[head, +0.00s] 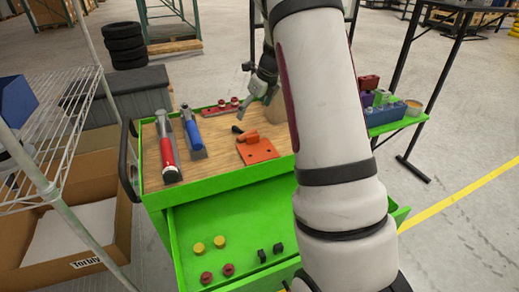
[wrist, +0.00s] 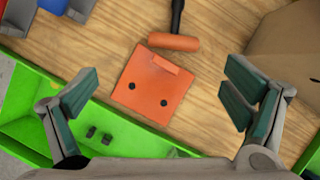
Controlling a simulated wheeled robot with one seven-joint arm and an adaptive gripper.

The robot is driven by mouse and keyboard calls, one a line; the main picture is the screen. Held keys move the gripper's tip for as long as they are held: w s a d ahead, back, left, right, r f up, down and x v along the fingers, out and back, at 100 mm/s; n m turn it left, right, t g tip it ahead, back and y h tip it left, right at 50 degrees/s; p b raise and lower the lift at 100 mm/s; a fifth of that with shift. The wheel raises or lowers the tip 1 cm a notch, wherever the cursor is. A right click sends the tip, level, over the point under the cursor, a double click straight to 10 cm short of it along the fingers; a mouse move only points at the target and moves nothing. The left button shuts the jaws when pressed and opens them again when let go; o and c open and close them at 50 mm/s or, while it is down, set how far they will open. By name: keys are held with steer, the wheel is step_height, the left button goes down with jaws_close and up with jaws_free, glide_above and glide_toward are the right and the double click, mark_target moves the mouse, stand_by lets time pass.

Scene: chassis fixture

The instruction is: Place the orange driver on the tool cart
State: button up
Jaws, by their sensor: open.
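The orange driver (wrist: 174,41), with an orange cylindrical part and a black shaft, lies on the wooden top of the green tool cart (head: 219,185). It also shows small in the head view (head: 248,136). An orange plate (wrist: 152,88) with two dark holes lies right beside it; I cannot tell whether they touch. My gripper (wrist: 158,93) is open and empty above the cart top, its fingers spread to either side of the plate. In the head view my arm hides part of the gripper and of the cart.
Red (head: 168,155) and blue (head: 192,130) tools lie left on the cart top; a red rail piece (head: 221,108) lies at the back. A tan box (wrist: 288,48) stands at right. The open green drawer holds yellow, red and black knobs. A wire shelf (head: 50,110) stands left.

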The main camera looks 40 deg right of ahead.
steer(key=s+a+r+n+g+y, duration=0.1)
steer(key=s+a+r+n, duration=0.65)
steer(key=a, duration=0.25)
steer(key=s+a+r+n+y, duration=0.1)
steer(key=s+a+r+n, duration=0.5)
steer(key=s+a+n, duration=0.3)
steer(key=s+a+n+h, duration=0.1)
steer(key=s+a+n, duration=0.1)
steer(key=s+n, duration=0.3)
steer(key=s+a+f+n+h, duration=0.1)
steer(key=s+a+n, duration=0.2)
steer(key=s+n, duration=0.3)
steer(key=s+a+n+g, duration=0.1)
steer(key=s+a+n, duration=0.2)
steer(key=s+n, duration=0.3)
steer(key=s, duration=0.5)
steer(key=shift+s+f+h, duration=0.15)
steer(key=shift+f+h, duration=0.25)
